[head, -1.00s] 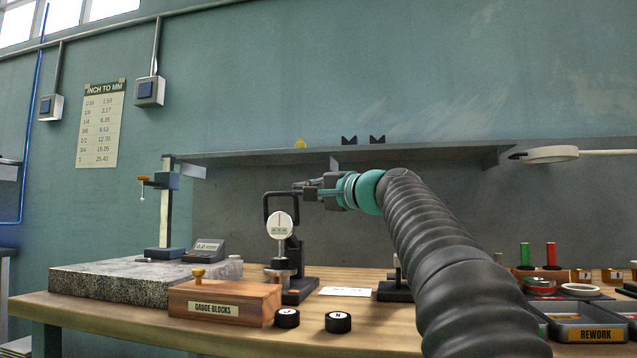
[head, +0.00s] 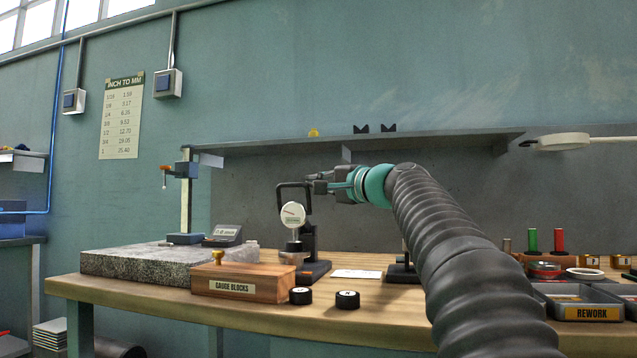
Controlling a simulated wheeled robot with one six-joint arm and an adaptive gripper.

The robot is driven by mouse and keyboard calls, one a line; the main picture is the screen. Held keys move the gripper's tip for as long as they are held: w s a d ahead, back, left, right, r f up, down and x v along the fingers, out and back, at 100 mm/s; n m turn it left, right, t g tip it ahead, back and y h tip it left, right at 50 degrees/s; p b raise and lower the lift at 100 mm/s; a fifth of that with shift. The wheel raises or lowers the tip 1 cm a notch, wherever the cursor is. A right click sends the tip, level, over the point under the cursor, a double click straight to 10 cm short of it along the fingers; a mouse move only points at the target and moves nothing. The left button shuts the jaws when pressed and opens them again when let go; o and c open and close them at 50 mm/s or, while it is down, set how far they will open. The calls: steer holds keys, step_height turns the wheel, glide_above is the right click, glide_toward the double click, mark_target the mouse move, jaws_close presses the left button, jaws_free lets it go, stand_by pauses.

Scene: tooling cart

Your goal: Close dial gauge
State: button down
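The dial gauge (head: 292,215) has a round white face with a tilted dark needle. It is mounted on a dark stand (head: 311,250) at the back of the bench, with a dark frame-shaped handle (head: 280,196) rising above the face. A dark cylindrical piece (head: 293,246) sits below the dial. My gripper (head: 313,187) reaches in from the right, at the right side of the handle, level with its upper part. The fingertips overlap the handle and stand in this view, so I cannot tell whether they grip or touch it.
A wooden gauge block box (head: 240,282) and two black round knobs (head: 324,298) stand in front of the gauge. A granite plate (head: 140,264) lies left, a white card (head: 357,274) right. The rework tray (head: 575,303) is far right. A shelf (head: 430,142) runs above.

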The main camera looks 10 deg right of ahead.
steer(key=s+d+f+p, duration=0.1)
steer(key=s+d, duration=0.4)
steer(key=d, duration=0.2)
steer(key=shift+s+d, duration=0.15)
steer(key=shift+d, duration=0.25)
steer(key=shift+s, duration=0.1)
